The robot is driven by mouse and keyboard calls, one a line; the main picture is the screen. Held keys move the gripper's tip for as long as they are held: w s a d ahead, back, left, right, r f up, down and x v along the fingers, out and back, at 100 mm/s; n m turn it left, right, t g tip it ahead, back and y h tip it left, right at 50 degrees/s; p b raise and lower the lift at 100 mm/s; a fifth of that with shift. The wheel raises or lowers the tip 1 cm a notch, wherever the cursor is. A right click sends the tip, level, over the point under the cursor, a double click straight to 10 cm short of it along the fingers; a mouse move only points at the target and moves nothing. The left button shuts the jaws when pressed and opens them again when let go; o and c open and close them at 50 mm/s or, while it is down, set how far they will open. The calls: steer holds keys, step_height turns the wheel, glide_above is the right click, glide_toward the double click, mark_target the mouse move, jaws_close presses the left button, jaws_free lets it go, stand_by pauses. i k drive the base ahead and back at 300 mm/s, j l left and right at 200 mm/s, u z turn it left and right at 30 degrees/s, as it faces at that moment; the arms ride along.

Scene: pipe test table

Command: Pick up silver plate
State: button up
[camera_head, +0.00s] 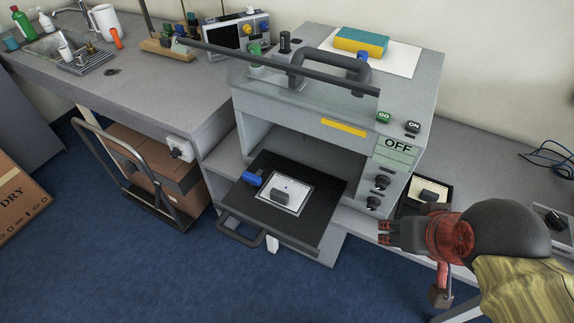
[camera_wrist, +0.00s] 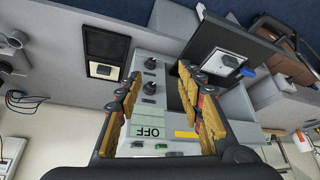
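A silver plate (camera_head: 298,191) with a dark grip block on top lies flat on the black pulled-out tray (camera_head: 325,222) of the grey test machine (camera_head: 300,117). A blue piece sits at the plate's left edge. The plate also shows in the wrist view (camera_wrist: 214,69), right of my fingers. My gripper (camera_head: 388,233) is to the right of the tray, in front of the machine's right side, apart from the plate. In the wrist view my gripper (camera_wrist: 158,80) has its two fingers spread wide, with nothing between them.
The machine's display (camera_head: 398,146) reads OFF. A dark framed plate (camera_head: 428,194) with a block lies on the table, just beyond my gripper. The tray's handle (camera_head: 240,232) juts forward. A cart with boxes (camera_head: 150,165) stands at left. The blue floor in front is clear.

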mark_target(285, 188)
steer(key=j+z, duration=0.15)
steer(key=j, duration=1.4)
